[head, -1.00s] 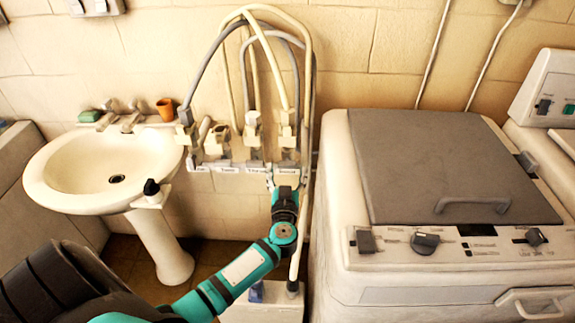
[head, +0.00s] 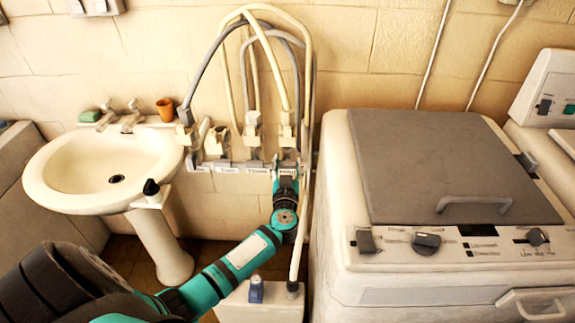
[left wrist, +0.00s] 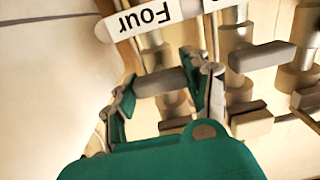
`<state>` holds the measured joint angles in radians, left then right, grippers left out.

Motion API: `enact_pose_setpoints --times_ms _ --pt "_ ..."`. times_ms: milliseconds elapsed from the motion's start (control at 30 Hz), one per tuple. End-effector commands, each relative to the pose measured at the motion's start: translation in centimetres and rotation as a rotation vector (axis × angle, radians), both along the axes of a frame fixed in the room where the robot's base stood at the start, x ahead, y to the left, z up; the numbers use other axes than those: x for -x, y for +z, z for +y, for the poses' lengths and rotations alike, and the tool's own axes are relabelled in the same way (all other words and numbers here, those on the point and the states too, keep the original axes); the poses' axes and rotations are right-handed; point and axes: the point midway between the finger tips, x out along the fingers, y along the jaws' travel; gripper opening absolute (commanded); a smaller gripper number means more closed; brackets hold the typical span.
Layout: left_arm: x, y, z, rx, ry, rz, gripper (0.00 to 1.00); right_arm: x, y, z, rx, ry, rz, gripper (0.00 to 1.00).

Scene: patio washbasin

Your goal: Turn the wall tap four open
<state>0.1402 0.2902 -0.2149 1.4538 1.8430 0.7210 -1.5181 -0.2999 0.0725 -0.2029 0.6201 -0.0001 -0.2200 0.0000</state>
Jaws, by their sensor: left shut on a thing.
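Wall tap four (head: 288,153) is the rightmost of the row of taps on the wall, with hoses fixed to it. In the left wrist view its white label "Four" (left wrist: 143,18) shows upside down at the top. My left gripper (head: 287,172) reaches up to this tap from below in the head view and hides part of it. In the left wrist view, the green fingers are on both sides of a grey bar-shaped tap handle (left wrist: 160,80) and are shut on it. My right gripper is in neither view.
Other taps (head: 218,143) stand close by on the left, under arching hoses (head: 248,20). A white washbasin (head: 75,200) is further left. A washing machine (head: 345,230) with a grey lid stands close on the right. A low box (head: 250,305) is below.

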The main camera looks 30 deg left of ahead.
Motion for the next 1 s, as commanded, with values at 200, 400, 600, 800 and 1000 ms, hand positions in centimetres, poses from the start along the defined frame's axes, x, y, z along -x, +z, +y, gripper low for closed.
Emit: enact_pose_setpoints --times_ms 200,400,600,800,1000 --pt "0.0 0.0 0.0 0.006 0.0 -0.002 0.16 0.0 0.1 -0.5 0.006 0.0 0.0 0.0" --pt "0.0 0.1 0.0 0.051 0.001 -0.03 0.16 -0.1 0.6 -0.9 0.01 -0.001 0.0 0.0" --pt "0.1 0.2 -0.1 0.16 0.001 -0.095 0.16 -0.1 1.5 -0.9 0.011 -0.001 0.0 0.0" --pt "0.1 0.1 -0.1 0.314 0.0 -0.189 0.16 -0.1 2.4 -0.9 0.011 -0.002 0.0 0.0" --pt "0.1 0.0 0.0 0.476 0.002 -0.289 0.16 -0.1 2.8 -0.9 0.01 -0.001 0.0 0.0"
